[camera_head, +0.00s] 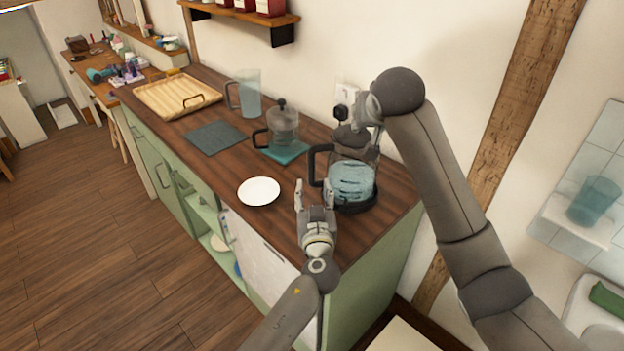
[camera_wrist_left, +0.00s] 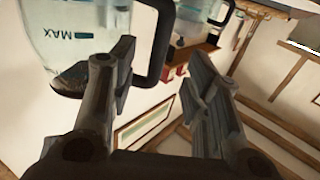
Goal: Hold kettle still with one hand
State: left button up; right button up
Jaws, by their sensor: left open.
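The kettle (camera_head: 350,181) is a clear glass jug with blue-tinted water, a dark lid and a black handle, upright on a black base near the counter's right end. My left gripper (camera_head: 315,190) is open just left of the kettle, by its handle. In the left wrist view the kettle's glass (camera_wrist_left: 70,35) shows a MAX mark, and its black handle (camera_wrist_left: 160,45) appears in the gap between the open fingers (camera_wrist_left: 165,75). I cannot tell whether they touch it. My right gripper (camera_head: 368,110) is at the kettle's top; its fingers are mostly hidden.
A white plate (camera_head: 258,191) lies left of my left gripper. A glass press (camera_head: 283,128) stands on a teal mat, with a clear pitcher (camera_head: 249,94), a dark mat (camera_head: 214,135) and a wooden tray (camera_head: 160,98) farther along. A wall socket (camera_head: 343,100) is behind the kettle.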

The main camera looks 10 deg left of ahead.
aim_at(312, 173)
pick_arm(q)
jog(key=w, duration=0.3)
jog(key=w+a, duration=0.1)
jog(key=w, duration=0.5)
jog(key=shift+a, duration=0.3)
grip_shut()
dwell(1.2)
